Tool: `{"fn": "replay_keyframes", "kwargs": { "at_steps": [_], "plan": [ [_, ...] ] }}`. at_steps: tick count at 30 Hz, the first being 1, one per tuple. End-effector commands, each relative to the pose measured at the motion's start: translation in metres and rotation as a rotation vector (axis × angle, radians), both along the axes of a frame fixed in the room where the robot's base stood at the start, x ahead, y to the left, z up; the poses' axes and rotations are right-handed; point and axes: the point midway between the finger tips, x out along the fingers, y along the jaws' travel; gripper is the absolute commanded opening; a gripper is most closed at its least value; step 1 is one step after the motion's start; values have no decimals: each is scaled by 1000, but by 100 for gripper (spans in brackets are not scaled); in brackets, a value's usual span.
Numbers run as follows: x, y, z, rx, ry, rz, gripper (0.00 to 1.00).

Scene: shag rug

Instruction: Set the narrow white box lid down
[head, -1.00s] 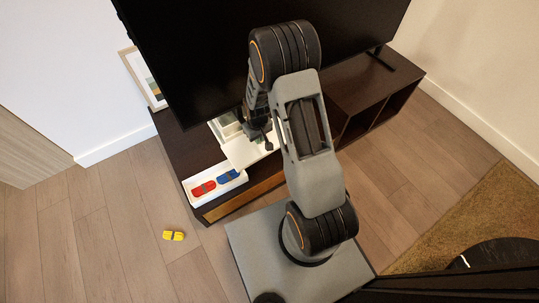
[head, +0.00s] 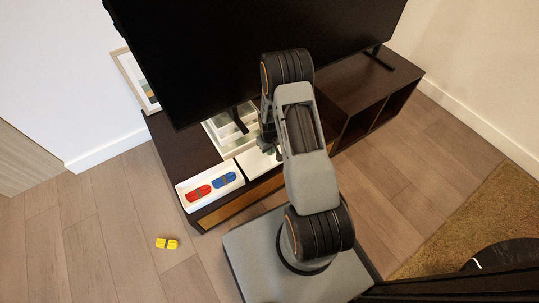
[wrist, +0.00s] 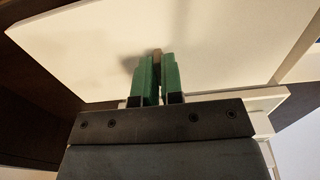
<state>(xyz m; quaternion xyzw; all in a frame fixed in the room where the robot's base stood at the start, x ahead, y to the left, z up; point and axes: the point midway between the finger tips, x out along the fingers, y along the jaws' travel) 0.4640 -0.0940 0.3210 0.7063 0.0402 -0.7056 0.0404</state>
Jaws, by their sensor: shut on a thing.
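The narrow white box lid (wrist: 90,45) fills much of the wrist view as a broad pale panel. In the head view a white part that looks like the lid (head: 256,164) shows beside the open box, partly behind my arm. My gripper (wrist: 160,78) has green fingers shut on a small brownish piece at the lid, perhaps its knob. In the head view my gripper (head: 268,146) is low over the cabinet top, its fingertips hard to see. I cannot tell whether the lid touches the cabinet.
An open white box (head: 187,205) with a red car (head: 198,193) and a blue car (head: 224,180) sits at the cabinet's (head: 172,148) left front. A television (head: 250,50) stands behind. A yellow car (head: 167,243) lies on the floor.

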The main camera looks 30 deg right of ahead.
Motion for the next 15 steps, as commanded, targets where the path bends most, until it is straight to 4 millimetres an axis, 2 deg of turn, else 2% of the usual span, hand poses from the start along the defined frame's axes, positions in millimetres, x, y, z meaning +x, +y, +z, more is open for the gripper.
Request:
{"fn": "replay_keyframes", "kwargs": {
  "at_steps": [6,15],
  "plan": [
    [0,0,-31,0,1,0,0],
    [0,0,-32,0,0,0,0]
  ]
}}
